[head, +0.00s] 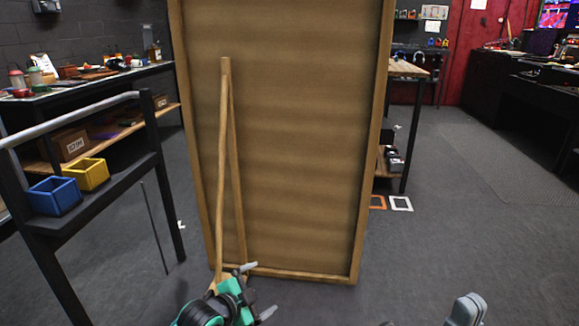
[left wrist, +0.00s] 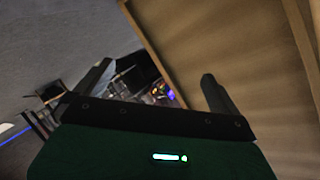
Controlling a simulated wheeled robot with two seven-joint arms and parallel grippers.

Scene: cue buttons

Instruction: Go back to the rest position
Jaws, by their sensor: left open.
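My left gripper (head: 258,290) is low in the middle of the head view, in front of the foot of a large brown wood-framed panel (head: 300,150). Its two fingers are apart with nothing between them. In the left wrist view the open fingers (left wrist: 157,85) also show, with the panel (left wrist: 240,50) at the upper right. Of my right gripper (head: 467,310), only a grey tip shows at the bottom edge, right of the panel; its jaws cannot be made out. No cue buttons can be made out in either view.
At left, a dark rack (head: 110,150) with a grey rail holds a blue bin (head: 54,196) and a yellow bin (head: 88,174). Orange and white frames lie on the floor (head: 470,240), which is open at right.

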